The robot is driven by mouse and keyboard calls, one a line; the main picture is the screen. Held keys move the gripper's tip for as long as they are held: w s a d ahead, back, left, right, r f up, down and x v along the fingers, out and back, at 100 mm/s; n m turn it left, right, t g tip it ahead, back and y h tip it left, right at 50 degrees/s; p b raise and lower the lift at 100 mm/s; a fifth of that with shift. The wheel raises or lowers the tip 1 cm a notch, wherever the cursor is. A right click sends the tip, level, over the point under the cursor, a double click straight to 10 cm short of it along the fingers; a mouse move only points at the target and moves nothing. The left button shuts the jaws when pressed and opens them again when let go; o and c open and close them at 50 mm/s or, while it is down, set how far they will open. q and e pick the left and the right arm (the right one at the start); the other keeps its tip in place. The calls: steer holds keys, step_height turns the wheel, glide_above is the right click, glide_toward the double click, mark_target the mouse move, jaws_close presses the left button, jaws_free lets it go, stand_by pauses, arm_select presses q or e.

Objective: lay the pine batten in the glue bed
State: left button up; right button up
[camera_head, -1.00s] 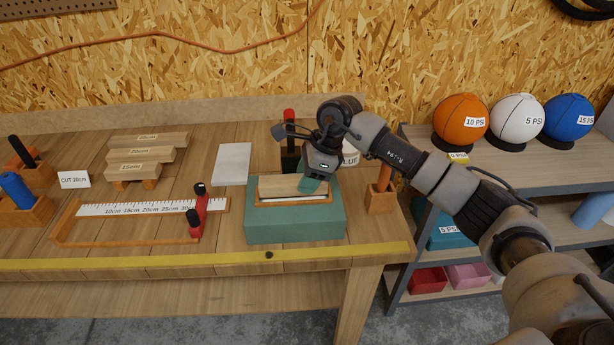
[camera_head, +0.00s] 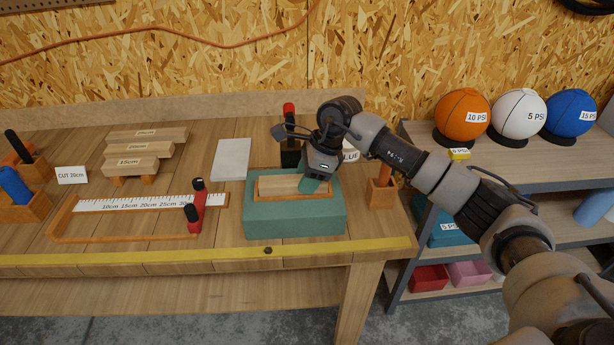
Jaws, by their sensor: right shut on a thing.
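The pine batten (camera_head: 278,186) is a pale wooden strip. It lies level inside the orange-rimmed recess on top of the teal glue bed block (camera_head: 294,221). My right gripper (camera_head: 310,184) comes down over the batten's right part and is shut on it. The gripper hides the batten's right end and the recess's back right corner. No white glue shows around the batten now. My left gripper is not in view.
Left of the bed are a grey-white plate (camera_head: 232,160), a ruler jig (camera_head: 130,206) with red-handled clamps, and stacked battens (camera_head: 140,150). A wooden holder (camera_head: 382,192) stands close on the right. A black, red-topped bottle (camera_head: 290,150) stands behind.

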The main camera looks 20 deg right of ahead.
steer(key=o, duration=1)
steer(key=shift+o, duration=0.2)
steer(key=b+v, duration=0.2)
steer(key=v, duration=0.8)
steer(key=shift+d, duration=0.1)
steer(key=shift+d+r, duration=0.1)
steer(key=shift+r, duration=0.25)
